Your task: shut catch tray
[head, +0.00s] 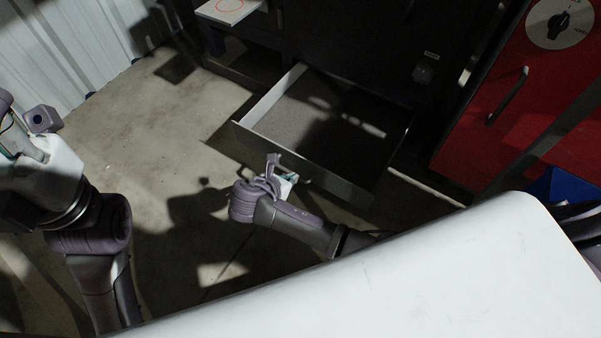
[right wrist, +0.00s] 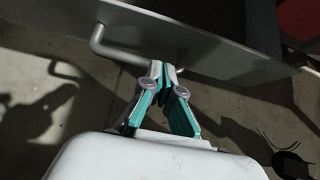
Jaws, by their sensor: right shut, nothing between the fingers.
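The catch tray (head: 258,150) is a grey metal drawer pulled out of the dark machine in the head view, with its inside showing no clear contents. Its front panel also crosses the top of the right wrist view (right wrist: 215,52), with a bar handle (right wrist: 118,53) on it. My right gripper (right wrist: 164,70) is shut and empty, its teal fingertips at the handle's bar; whether they touch it I cannot tell. In the head view this gripper (head: 289,179) is low in front of the tray's front panel, partly hidden by its wrist. My left arm is at the left edge; its fingers cannot be made out.
A red cabinet (head: 540,90) with a dial and handle stands right of the machine. A blue bin (head: 553,184) is at the right edge. A white surface (head: 430,275) fills the lower front. Concrete floor (head: 150,130) is open left of the tray.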

